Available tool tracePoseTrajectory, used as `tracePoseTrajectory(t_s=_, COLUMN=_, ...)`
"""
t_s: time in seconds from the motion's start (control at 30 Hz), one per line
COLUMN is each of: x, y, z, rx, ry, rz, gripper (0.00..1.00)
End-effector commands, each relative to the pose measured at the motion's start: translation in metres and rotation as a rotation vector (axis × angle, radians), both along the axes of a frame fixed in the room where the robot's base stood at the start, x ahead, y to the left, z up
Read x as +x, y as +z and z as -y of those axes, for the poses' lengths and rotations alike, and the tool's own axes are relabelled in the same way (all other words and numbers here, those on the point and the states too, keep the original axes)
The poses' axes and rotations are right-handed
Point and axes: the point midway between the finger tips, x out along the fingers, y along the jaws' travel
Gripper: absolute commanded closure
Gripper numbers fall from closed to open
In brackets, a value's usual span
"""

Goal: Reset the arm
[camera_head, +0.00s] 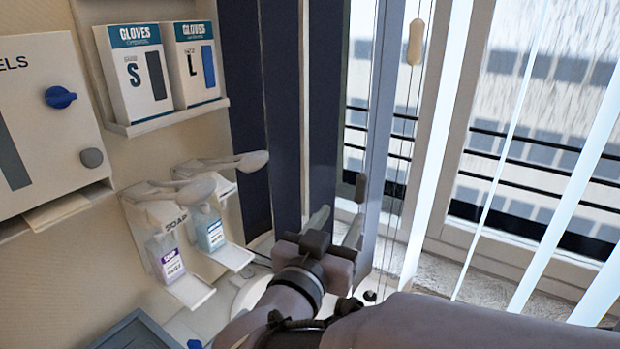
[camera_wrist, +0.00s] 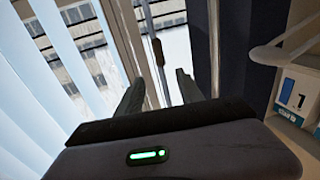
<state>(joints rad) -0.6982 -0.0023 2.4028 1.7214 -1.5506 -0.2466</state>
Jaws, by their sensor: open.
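My gripper (camera_head: 338,222) is raised in the lower middle of the head view, at the end of my arm, in front of the window corner. Its two fingers are spread apart with nothing between them. In the wrist view my gripper (camera_wrist: 157,88) also shows open and empty, with the window behind the fingers. A green light glows on its body there.
Two soap dispensers (camera_head: 168,257) (camera_head: 210,232) with long levers hang on the left wall. Glove boxes (camera_head: 139,75) (camera_head: 195,63) stand on a shelf above them. A towel dispenser (camera_head: 40,120) is at far left. Vertical blinds (camera_head: 572,200) and a cord pull (camera_head: 416,42) hang by the window.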

Motion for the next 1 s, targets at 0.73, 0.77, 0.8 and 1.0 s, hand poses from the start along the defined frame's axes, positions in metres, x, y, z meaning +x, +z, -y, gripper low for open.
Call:
tracePoseTrajectory(t_s=0.73, x=-0.111, y=-0.18, z=-0.011, rx=0.646, ry=0.537, rz=-0.634, gripper=0.56)
tracePoseTrajectory(t_s=0.77, x=-0.128, y=-0.193, z=-0.004, rx=0.657, ry=0.511, rz=-0.695, gripper=0.56)
tracePoseTrajectory(t_s=0.8, x=-0.148, y=-0.208, z=0.004, rx=0.671, ry=0.472, rz=-0.763, gripper=0.56)
tracePoseTrajectory(t_s=1.0, x=-0.2, y=-0.239, z=0.029, rx=0.711, ry=0.341, rz=-0.923, gripper=0.56)
